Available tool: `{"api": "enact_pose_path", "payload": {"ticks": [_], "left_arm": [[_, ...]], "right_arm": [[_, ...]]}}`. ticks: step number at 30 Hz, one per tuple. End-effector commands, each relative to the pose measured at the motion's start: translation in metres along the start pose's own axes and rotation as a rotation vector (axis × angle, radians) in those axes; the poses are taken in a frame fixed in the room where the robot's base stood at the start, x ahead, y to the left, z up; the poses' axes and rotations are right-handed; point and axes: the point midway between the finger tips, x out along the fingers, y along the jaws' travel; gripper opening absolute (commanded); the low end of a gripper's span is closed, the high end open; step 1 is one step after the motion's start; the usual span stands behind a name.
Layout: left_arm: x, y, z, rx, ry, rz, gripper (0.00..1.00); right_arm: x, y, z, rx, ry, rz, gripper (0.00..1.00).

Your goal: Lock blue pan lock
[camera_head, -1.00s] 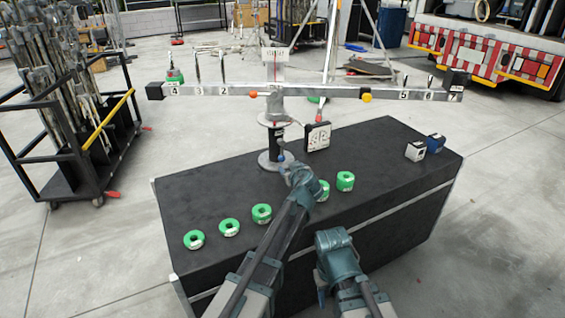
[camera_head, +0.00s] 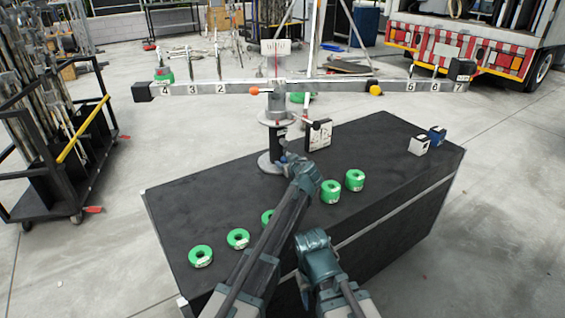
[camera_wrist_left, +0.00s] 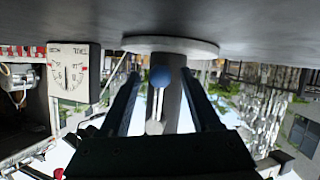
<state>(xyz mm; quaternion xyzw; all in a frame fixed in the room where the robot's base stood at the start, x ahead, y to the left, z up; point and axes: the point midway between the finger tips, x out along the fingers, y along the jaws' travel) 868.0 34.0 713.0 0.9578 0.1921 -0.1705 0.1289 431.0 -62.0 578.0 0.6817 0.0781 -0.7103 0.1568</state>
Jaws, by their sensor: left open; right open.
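The blue pan lock (camera_wrist_left: 160,77) is a blue ball on a short silver lever against the dark post of the stand. In the left wrist view it sits between my left gripper's (camera_wrist_left: 161,98) two dark fingers, which stand apart on either side of it without visible contact. In the head view my left gripper (camera_head: 290,160) reaches the stand's base (camera_head: 266,164) from the front, and I cannot make out the blue ball clearly there. My right gripper (camera_head: 311,240) is lower, at the near edge of the black case; its fingers are hard to see.
The balance beam (camera_head: 215,87) with numbered marks spans above the black case (camera_head: 190,215). Several green rolls (camera_head: 200,256) lie on its top. A white dial box (camera_head: 319,135) stands right of the post, and small white and blue boxes (camera_head: 420,145) sit at the right end.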

Motion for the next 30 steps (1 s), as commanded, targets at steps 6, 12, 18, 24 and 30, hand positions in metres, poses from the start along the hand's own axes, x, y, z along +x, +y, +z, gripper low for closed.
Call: {"api": "enact_pose_path", "payload": {"ticks": [6,12,18,24,30], "left_arm": [[-0.0001,-0.0004,-0.0002,0.000,0.000,0.000,0.39],[-0.0001,-0.0005,-0.0003,0.000,0.000,0.000,0.03],[0.0000,-0.0006,-0.0003,0.000,0.000,0.000,0.00],[0.0000,-0.0006,-0.0003,0.000,0.000,0.000,0.00],[0.0000,-0.0007,-0.0003,0.000,0.000,-0.001,0.00]], "right_arm": [[-0.0002,0.0001,0.0000,0.000,0.000,0.000,0.50],[-0.0002,0.0001,0.0000,0.000,0.000,0.000,0.50],[-0.0002,0.0000,0.0000,0.000,0.000,0.000,0.50],[-0.0002,0.0000,0.0000,0.000,0.000,0.000,0.50],[-0.0002,0.0000,0.0000,0.000,0.000,0.000,0.50]]}}
